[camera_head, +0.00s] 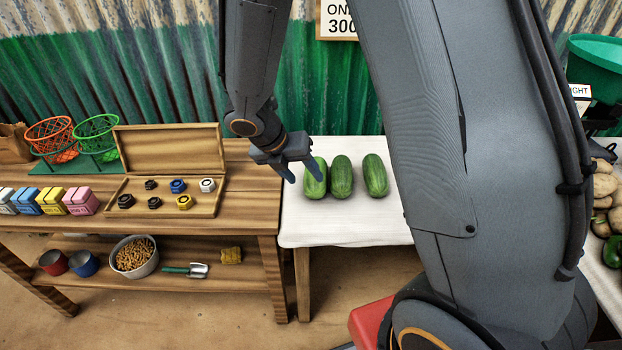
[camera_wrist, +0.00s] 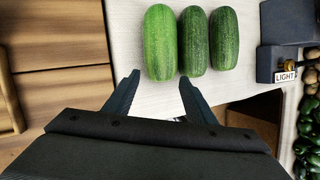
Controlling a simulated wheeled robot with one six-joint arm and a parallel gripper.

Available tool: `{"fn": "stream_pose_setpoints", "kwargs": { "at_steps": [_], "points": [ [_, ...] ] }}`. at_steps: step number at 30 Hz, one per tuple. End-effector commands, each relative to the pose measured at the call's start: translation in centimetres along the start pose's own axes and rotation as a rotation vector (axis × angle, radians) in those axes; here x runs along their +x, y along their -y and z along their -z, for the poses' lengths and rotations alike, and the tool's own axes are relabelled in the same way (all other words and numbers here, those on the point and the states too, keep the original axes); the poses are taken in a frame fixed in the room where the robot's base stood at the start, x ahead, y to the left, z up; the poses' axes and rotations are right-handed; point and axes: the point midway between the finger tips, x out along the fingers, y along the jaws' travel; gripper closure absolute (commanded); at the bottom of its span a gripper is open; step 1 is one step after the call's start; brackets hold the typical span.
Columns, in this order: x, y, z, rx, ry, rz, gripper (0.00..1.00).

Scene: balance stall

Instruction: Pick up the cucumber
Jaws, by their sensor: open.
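Three cucumbers lie side by side on the white-topped table. In the head view they are the left cucumber (camera_head: 316,181), the middle cucumber (camera_head: 341,177) and the right cucumber (camera_head: 375,175). In the wrist view the left cucumber (camera_wrist: 160,42) is lighter green than the middle cucumber (camera_wrist: 194,41) and the right cucumber (camera_wrist: 224,38). My gripper (camera_head: 302,175) is open and empty, close to the left cucumber. In the wrist view my fingertips (camera_wrist: 158,78) are spread at the near end of the left cucumber, with its end between them. Contact cannot be told.
The white table (camera_head: 300,225) adjoins a wooden bench (camera_head: 250,190) on the left, with an open wooden box (camera_head: 168,165) of hex nuts. A dark block labelled LIGHT (camera_wrist: 278,64) stands right of the cucumbers. Potatoes (camera_head: 605,185) lie at far right.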

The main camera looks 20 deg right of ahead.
Motion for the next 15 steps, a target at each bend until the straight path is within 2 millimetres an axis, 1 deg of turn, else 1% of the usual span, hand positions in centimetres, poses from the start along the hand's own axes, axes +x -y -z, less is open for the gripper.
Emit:
{"fn": "stream_pose_setpoints", "kwargs": {
  "at_steps": [5,10,12,15],
  "points": [
    [1.9,0.1,0.5,0.002,-0.004,0.002,0.5],
    [4.4,0.1,0.9,0.002,-0.003,0.002,0.5],
    [5.1,0.1,0.8,0.004,-0.003,0.001,0.5],
    [5.6,0.1,0.8,0.004,-0.002,0.001,0.5]
  ]
}}
